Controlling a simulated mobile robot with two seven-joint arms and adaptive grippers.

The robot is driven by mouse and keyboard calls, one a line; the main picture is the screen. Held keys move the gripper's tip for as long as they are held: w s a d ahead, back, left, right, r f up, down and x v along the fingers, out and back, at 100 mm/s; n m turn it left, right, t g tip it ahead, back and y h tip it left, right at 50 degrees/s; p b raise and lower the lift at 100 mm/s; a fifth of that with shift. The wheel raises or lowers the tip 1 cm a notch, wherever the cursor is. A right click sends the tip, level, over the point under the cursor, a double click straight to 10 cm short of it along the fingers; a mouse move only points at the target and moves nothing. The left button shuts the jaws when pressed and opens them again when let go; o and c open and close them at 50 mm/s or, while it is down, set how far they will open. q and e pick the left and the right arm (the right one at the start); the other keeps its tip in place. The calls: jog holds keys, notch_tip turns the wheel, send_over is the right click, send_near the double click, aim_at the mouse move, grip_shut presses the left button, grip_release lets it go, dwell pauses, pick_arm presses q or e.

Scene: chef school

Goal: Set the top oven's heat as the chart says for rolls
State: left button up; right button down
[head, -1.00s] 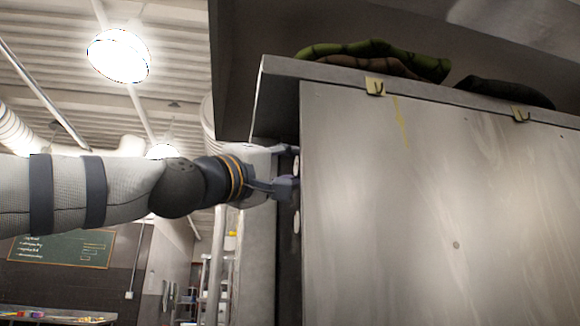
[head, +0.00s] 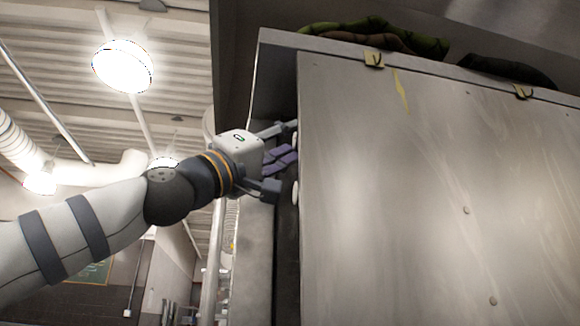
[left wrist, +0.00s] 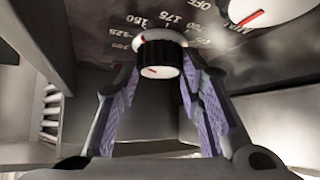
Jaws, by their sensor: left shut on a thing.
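My left gripper (head: 284,158) is at the narrow control panel on the left side of the big steel oven front (head: 400,200). In the left wrist view its purple-padded fingers are shut on a dark knob with a white face (left wrist: 160,72). A red mark shows on the knob's face and another on the pale ring behind it. Printed figures around it include 125, 150 and 175, with OFF above; others are blurred. A second white dial with a red pointer (left wrist: 262,12) is at upper right. No baking chart is readable. My right gripper is not in view.
Green and brown bundled items (head: 385,32) lie on top of the oven. Below the held knob, another white dial (head: 295,192) is seen edge-on. Open room lies to the left, with a chalkboard (head: 92,272) partly hidden by my arm.

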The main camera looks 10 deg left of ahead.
pick_arm(q)
jog(key=shift+w+f+m+g+h, duration=0.1)
jog(key=shift+w+m+g+h, duration=0.1)
jog(key=shift+m+g+h, duration=1.4)
jog(key=shift+m, duration=0.5)
jog(key=o, duration=1.2)
jog(key=shift+c, duration=0.2)
jog(key=v, duration=1.2)
jog(key=shift+s, duration=0.2)
